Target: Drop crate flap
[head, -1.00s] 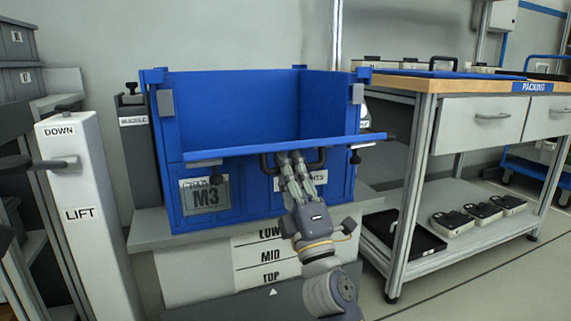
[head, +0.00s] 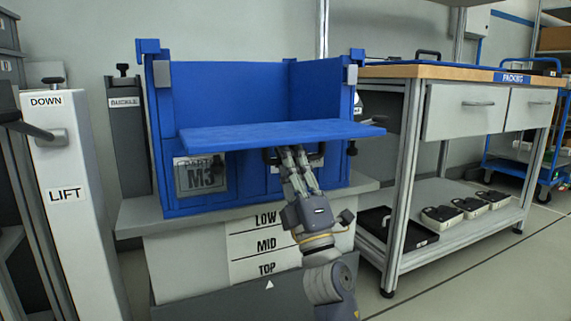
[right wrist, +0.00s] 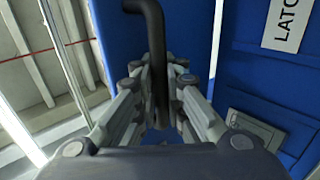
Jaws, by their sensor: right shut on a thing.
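The blue crate (head: 165,178) stands on a grey stand, its front carrying a label that reads M3. Its flap (head: 285,134) leans outward from the front, with its broad blue upper face showing, nearly level. My right gripper (head: 290,158) is at the flap's underside, in front of the crate. It is shut on the flap's dark handle, which shows between the fingers as a black bar (right wrist: 157,50) in the right wrist view. My left gripper is not in view.
A white lift post (head: 65,190) marked DOWN and LIFT stands at the left. The stand (head: 150,215) has a LOW, MID, TOP scale below the crate. A packing bench (head: 400,72) stands close at the right, with several devices on its lower shelf.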

